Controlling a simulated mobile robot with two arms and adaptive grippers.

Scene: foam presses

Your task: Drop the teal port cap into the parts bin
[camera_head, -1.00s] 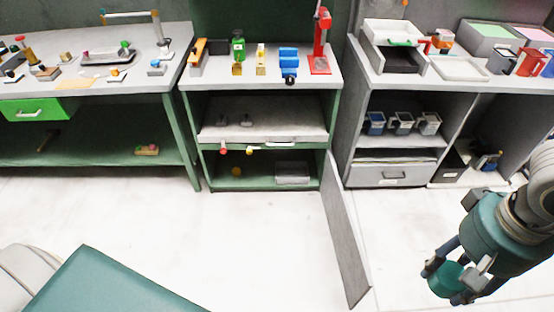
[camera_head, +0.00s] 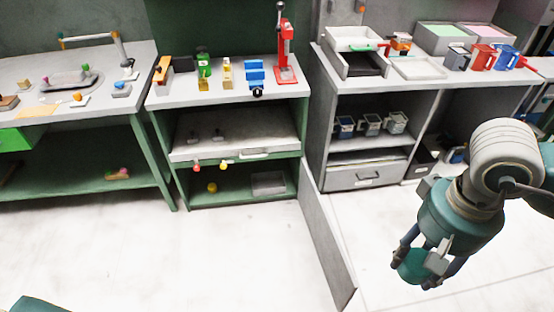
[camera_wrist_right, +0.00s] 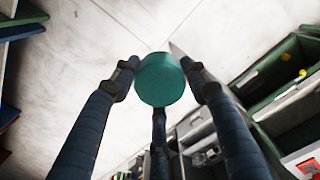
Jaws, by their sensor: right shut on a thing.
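The teal port cap (camera_head: 413,266) is a short round cylinder held between the fingers of my right gripper (camera_head: 427,264). In the right wrist view the cap (camera_wrist_right: 160,80) sits at the tips of the three dark fingers, and the gripper (camera_wrist_right: 160,85) is shut on it. The gripper holds it in the air over the pale floor, in front of the right-hand grey bench and apart from it. My left gripper is not in view. I cannot tell for certain which container is the parts bin; a grey tray (camera_head: 268,183) stands on the green cabinet's bottom shelf.
The grey bench (camera_head: 318,130) at right holds several mugs and trays. The floor (camera_head: 230,260) in front is clear.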

